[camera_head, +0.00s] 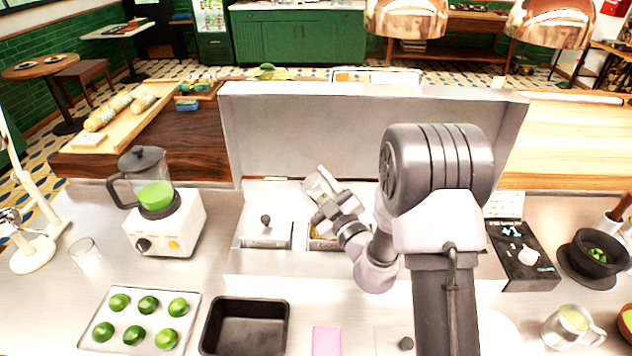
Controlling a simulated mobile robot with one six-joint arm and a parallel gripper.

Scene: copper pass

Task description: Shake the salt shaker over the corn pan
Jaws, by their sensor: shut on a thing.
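My gripper (328,200) is in the middle of the head view, at the end of my bent arm, above the steel inset in the counter. It is shut on a small pale, whitish thing (318,182), which looks like the salt shaker and is tilted; my fingers cover part of it. Just below the gripper, a pan with yellow-orange contents, likely the corn pan (318,244), sits in the inset. My arm hides its right part. I cannot tell whether any salt is falling.
A lidded steel pan (264,240) sits left of the corn. A steel guard (300,130) rises behind. A blender (158,200), a tray of limes (140,320), a black loaf pan (245,325) and a pink block (326,340) stand left and in front. A mortar (594,255) is far right.

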